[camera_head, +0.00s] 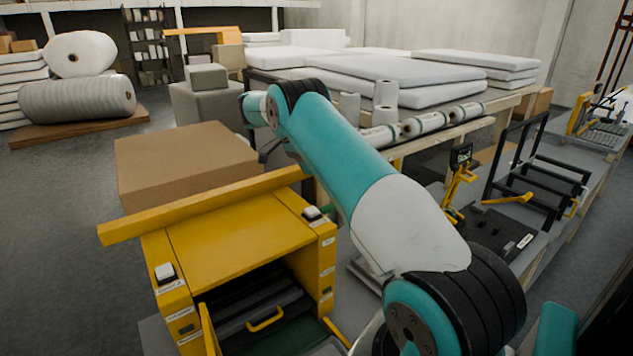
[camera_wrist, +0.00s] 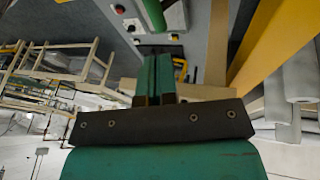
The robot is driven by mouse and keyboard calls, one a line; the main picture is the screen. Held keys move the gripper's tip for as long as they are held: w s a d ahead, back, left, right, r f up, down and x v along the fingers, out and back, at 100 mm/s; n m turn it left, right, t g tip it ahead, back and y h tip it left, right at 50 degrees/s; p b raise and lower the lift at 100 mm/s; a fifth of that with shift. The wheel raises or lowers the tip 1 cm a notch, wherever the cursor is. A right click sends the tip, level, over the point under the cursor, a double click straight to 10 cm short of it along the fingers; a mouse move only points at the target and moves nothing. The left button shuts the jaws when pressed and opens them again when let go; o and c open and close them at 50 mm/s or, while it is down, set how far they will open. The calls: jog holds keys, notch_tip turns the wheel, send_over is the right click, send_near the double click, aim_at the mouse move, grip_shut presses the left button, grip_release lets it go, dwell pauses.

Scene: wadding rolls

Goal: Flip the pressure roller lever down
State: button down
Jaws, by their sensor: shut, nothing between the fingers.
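A yellow machine (camera_head: 230,240) stands at the lower middle of the head view, with switch boxes on its front corners. A green rounded handle (camera_wrist: 153,14), which looks like the lever's grip, shows at the top of the wrist view beside a grey panel with buttons. A small green bit (camera_head: 328,209) also shows at the machine's right side in the head view. My gripper (camera_wrist: 158,58) is shut and empty, its fingers pointing toward the green handle with a small gap visible in the picture. In the head view my gripper is mostly hidden by my arm.
A yellow beam (camera_head: 200,205) runs across the machine's back, close to my wrist; a large cardboard box (camera_head: 185,160) is behind it. A table with white rolls (camera_head: 425,123) stands behind my arm. A bench with black racks (camera_head: 540,185) is at the right. Floor at left is free.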

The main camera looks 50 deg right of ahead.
jog(key=shift+w+a+f, duration=0.1)
jog(key=shift+w+a, duration=0.05)
jog(key=shift+a, duration=0.1)
jog(key=shift+f, duration=0.1)
jog(key=b+x, duration=0.6)
jog(key=x, duration=0.3)
jog(key=shift+d+f+b, duration=0.15)
jog(key=shift+f+b, duration=0.15)
